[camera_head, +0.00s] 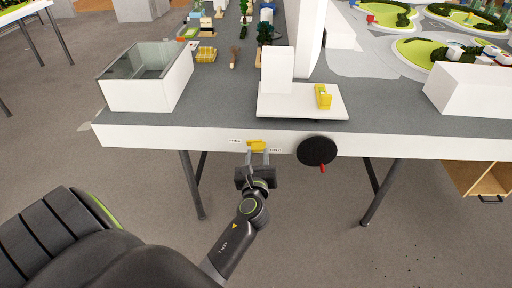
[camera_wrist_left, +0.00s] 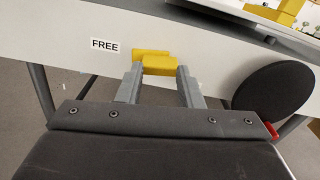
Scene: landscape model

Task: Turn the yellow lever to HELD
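The yellow lever (camera_head: 257,146) is on the white front edge of the table, between the FREE label (camera_head: 235,141) on the left and the HELD label (camera_head: 276,150) on the right. In the left wrist view the lever (camera_wrist_left: 160,65) looks like a short block lying roughly level. My left gripper (camera_head: 258,155) has its fingers on either side of the lever. The FREE label (camera_wrist_left: 105,44) is readable there; HELD is hidden. My right gripper is not in view.
A black disc (camera_head: 316,151) with a red knob (camera_head: 323,169) is on the edge just right of the lever. Above stands a white base (camera_head: 290,112) with a yellow piece (camera_head: 323,97). An open box (camera_head: 160,82) stands at left. Table legs are below.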

